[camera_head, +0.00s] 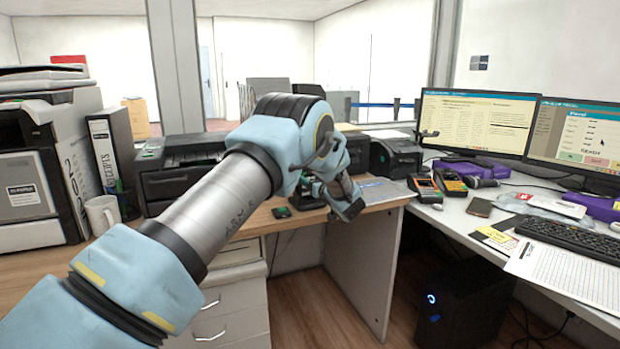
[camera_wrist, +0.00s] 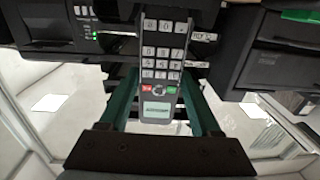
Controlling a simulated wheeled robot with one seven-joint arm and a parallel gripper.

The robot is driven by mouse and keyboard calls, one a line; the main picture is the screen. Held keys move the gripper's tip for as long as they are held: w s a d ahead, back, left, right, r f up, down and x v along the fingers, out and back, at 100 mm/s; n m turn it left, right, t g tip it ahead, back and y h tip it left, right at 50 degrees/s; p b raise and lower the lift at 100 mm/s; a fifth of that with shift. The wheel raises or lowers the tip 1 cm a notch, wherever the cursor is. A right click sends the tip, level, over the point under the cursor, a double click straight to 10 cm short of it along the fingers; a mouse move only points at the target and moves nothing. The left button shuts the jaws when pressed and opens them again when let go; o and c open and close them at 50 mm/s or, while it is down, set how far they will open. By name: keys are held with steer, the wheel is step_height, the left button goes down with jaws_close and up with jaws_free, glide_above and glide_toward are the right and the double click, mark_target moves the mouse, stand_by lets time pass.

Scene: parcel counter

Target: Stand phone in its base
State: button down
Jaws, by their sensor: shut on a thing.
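My gripper (camera_head: 347,207) is low over the front edge of the wooden counter in the head view, largely hidden by my arm. In the wrist view its two green fingers are closed on the sides of a dark phone handset (camera_wrist: 162,75). The handset's keypad and small screen face the camera, with the screen end toward the gripper. A black item (camera_head: 310,194) beside the gripper may be the base, but it is partly covered. I cannot tell whether the handset touches it.
A mug (camera_head: 103,214) and binder (camera_head: 112,158) are at left. Card terminals (camera_head: 425,188), monitors and a keyboard (camera_head: 570,240) occupy the right desk.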

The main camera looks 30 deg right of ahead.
steer(key=shift+f, duration=0.35)
jaws_free()
stand_by(0.3)
steer(key=s, duration=0.3)
steer(key=s+b, duration=0.1)
steer(key=s, duration=0.6)
steer(key=shift+s+a, duration=0.4)
